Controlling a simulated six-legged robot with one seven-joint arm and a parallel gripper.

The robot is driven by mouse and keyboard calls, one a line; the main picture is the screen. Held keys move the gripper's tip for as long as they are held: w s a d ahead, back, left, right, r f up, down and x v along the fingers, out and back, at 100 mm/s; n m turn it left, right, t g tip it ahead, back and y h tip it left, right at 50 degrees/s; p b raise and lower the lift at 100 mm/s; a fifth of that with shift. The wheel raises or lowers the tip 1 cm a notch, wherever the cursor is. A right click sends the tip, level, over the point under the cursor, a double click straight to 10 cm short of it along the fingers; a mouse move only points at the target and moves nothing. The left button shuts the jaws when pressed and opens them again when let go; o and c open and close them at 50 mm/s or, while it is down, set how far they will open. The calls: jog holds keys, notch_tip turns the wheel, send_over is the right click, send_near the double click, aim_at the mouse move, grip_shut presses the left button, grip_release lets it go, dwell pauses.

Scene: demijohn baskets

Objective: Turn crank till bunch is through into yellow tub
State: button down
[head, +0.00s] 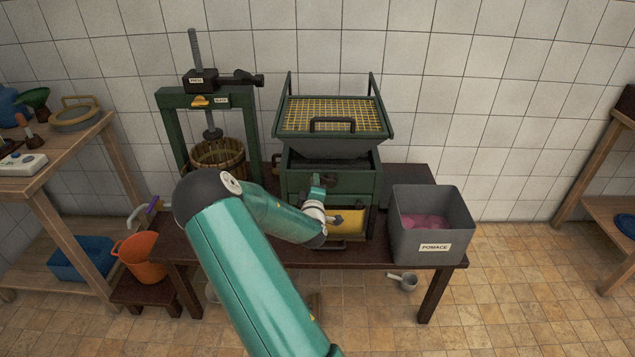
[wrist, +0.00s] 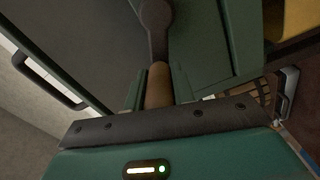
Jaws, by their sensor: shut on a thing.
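The crank's wooden grip (wrist: 157,86) and its dark metal arm (wrist: 155,25) show in the wrist view, against the green crusher. My gripper (head: 319,190) is at the front of the green crusher (head: 301,183) in the head view, shut on the crank's grip. Its fingertips are mostly hidden. The yellow tub (head: 352,229) sits low under the crusher, partly hidden behind my wrist. A grey hopper (head: 345,147) with a yellow mesh (head: 330,111) tops the crusher. No bunch can be made out in either view.
A grey pomace bin (head: 432,243) with pinkish contents stands right of the crusher on the dark bench (head: 425,178). A green press with a slatted basket (head: 218,158) stands to the left. An orange bucket (head: 139,258) and a metal scoop (head: 407,282) are lower down.

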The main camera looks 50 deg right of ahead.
notch_tip(320, 180, down, 8)
jog(key=s+d+n, duration=0.2)
jog(key=n, duration=1.6)
jog(key=shift+s+d+n, duration=0.15)
jog(key=shift+s+n, duration=0.15)
jog(key=shift+n, duration=0.1)
jog(key=c, duration=1.2)
grip_release()
jog(key=shift+o, duration=0.2)
jog(key=shift+f, duration=0.1)
jog(key=v, duration=1.3)
jog(key=shift+s+a, duration=0.3)
